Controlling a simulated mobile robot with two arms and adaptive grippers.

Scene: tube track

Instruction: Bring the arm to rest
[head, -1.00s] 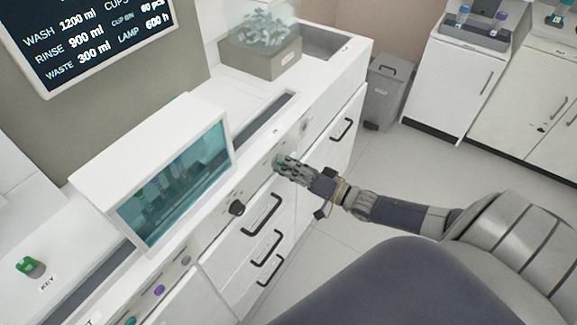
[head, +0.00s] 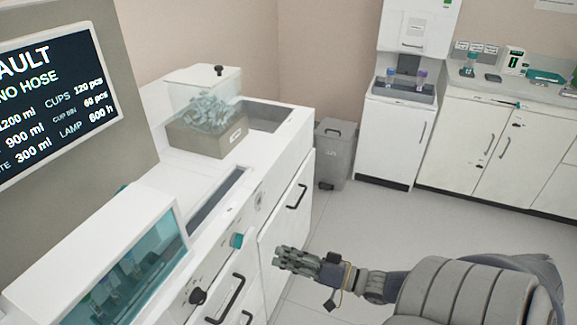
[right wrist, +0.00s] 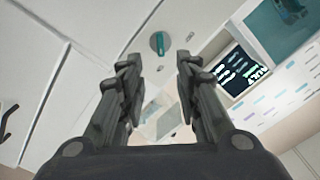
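My right arm reaches in from the lower right of the head view. Its gripper (head: 280,257) is in front of the white machine's drawer fronts, to the right of and below a teal knob (head: 237,240) on the front panel. In the right wrist view the two fingers (right wrist: 157,62) are spread apart with nothing between them. The teal knob (right wrist: 159,43) shows beyond the fingertips, apart from them. My left arm and gripper are not in view.
The machine's front has a black knob (head: 198,296) and black drawer handles (head: 297,196). A screen (head: 52,103) reads "NO HOSE". A grey bin (head: 332,155) stands at the machine's far end. Open floor (head: 385,222) lies right of the machine.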

